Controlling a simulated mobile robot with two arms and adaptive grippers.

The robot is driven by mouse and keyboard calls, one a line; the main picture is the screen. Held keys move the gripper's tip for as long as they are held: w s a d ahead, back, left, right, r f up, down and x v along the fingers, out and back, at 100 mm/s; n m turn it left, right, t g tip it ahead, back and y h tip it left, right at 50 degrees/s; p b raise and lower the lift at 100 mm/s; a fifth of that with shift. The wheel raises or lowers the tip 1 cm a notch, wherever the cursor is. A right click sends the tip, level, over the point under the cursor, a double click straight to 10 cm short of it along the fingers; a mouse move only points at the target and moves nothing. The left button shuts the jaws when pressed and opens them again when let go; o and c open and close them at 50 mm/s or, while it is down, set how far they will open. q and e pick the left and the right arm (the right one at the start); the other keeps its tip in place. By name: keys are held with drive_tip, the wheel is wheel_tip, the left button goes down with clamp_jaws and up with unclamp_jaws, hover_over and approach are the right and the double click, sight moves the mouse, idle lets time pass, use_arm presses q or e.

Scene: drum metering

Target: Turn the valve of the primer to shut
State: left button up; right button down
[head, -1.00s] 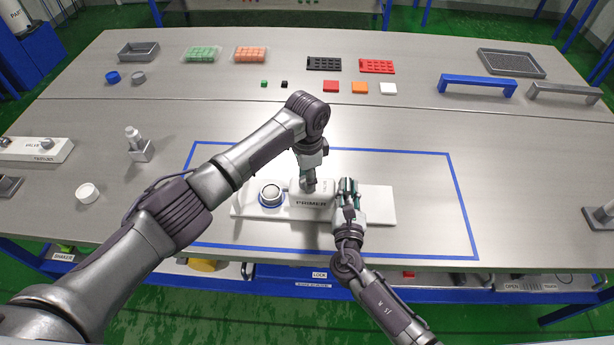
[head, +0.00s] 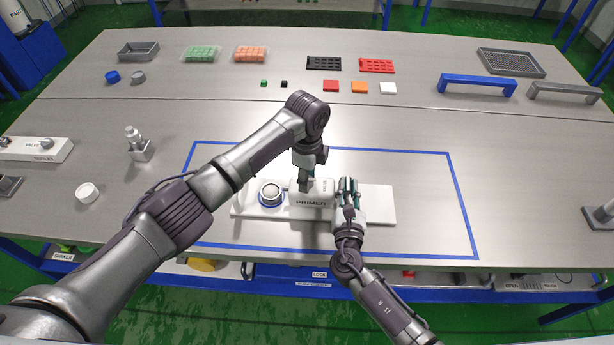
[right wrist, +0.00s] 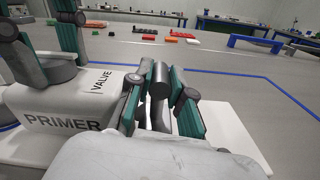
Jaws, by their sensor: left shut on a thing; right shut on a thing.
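The primer (head: 312,200) is a white block on a white base plate (head: 380,205), marked PRIMER on its front and VALVE on top. It also shows in the right wrist view (right wrist: 60,120). My left gripper (head: 306,183) points down onto the block's top and is shut on the grey round valve knob (right wrist: 60,70), which the fingers partly hide in the head view. My right gripper (head: 348,188) is at the block's right side, shut on a dark grey cylindrical part (right wrist: 160,82) between its fingers. How that part joins the primer is hidden.

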idle(0.5)
use_arm(q)
drive_tip(key=o, duration=1.1)
drive_tip(key=shift+o, duration=0.2)
drive_tip(key=shift+r, duration=0.1)
wheel_tip(320, 180, up, 12)
use_arm(e)
drive_tip(key=c, duration=1)
unclamp_jaws()
drive_tip(key=shift+s, duration=0.1)
